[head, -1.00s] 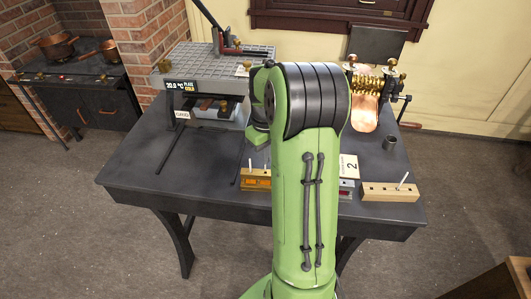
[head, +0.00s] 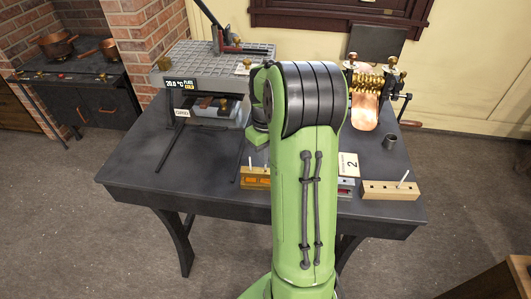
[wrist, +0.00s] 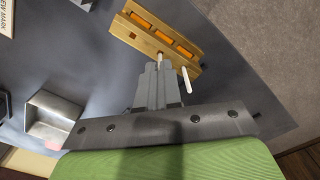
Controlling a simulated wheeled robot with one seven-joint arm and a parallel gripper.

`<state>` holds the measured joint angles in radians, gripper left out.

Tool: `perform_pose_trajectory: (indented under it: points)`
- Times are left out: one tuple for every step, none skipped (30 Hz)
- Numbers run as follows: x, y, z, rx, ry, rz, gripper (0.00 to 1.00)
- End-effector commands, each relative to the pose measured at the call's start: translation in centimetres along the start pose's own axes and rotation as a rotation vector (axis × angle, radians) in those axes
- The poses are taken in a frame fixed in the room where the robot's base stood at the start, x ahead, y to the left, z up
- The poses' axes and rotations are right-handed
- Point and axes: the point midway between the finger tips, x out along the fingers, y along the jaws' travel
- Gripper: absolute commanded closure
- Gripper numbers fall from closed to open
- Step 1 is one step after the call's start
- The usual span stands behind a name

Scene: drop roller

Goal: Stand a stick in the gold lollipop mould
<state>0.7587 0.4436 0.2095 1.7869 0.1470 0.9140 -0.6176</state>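The gold lollipop mould (head: 255,178) lies near the table's front edge, left of my arm; its orange-filled cavities show in the wrist view (wrist: 160,33). One white stick (wrist: 186,79) stands at the mould's near side, right of my fingers; a stick also shows above the mould in the head view (head: 250,163). My gripper (wrist: 159,66) is at the mould's near edge, its fingers close together around a second pale stick (wrist: 160,56). That stick's end projects towards the mould; whether it is seated in a slot I cannot tell. In the head view my arm hides the gripper.
A wooden block (head: 390,191) with one white stick (head: 403,176) lies at the front right. A grey plate bench (head: 215,58) fills the back left. The table's left front (head: 150,178) is clear.

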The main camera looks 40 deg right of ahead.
Motion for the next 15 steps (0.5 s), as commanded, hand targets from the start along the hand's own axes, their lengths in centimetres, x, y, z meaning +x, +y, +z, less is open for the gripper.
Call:
perform_pose_trajectory:
  points:
    - [0.2,0.0,0.0,0.0,0.0,0.0,1.0]
    - [0.3,0.0,0.0,0.0,0.0,0.0,1.0]
    - [0.4,0.0,0.0,0.0,0.0,0.0,1.0]
    - [0.5,0.0,0.0,0.0,0.0,0.0,1.0]
    - [0.6,0.0,0.0,0.0,0.0,0.0,1.0]
    - [0.7,0.0,0.0,0.0,0.0,0.0,1.0]
    - [0.7,0.0,0.0,0.0,0.0,0.0,1.0]
    - [0.8,0.0,0.0,0.0,0.0,0.0,1.0]
    - [0.9,0.0,0.0,0.0,0.0,0.0,1.0]
    - [1.0,0.0,0.0,0.0,0.0,0.0,1.0]
    - [1.1,0.0,0.0,0.0,0.0,0.0,1.0]
    - [1.1,0.0,0.0,0.0,0.0,0.0,1.0]
    - [1.2,0.0,0.0,0.0,0.0,0.0,1.0]
    - [1.3,0.0,0.0,0.0,0.0,0.0,1.0]
    - [1.4,0.0,0.0,0.0,0.0,0.0,1.0]
